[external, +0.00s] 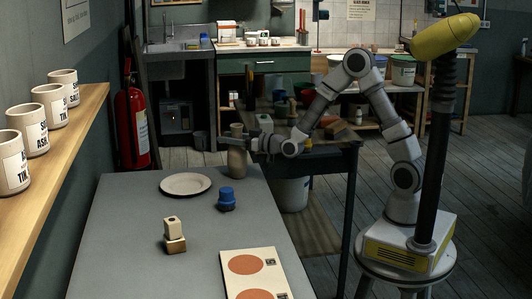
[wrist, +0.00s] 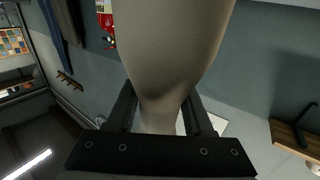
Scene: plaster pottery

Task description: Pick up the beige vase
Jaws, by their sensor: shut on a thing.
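The beige vase (external: 237,164) is upright at the far right end of the grey table (external: 130,225). My gripper (external: 237,143) is shut around its upper part, with the rim showing just above the fingers. In the wrist view the vase (wrist: 175,50) fills the upper middle, its narrower part between the two dark fingers (wrist: 160,115). I cannot tell whether its base touches the table.
A white plate (external: 186,183) lies just left of the vase. A blue object (external: 227,200), a small beige-topped block (external: 173,235) and a card with orange circles (external: 248,283) are nearer. The table's left side is clear. A shelf with mugs (external: 62,140) is at left.

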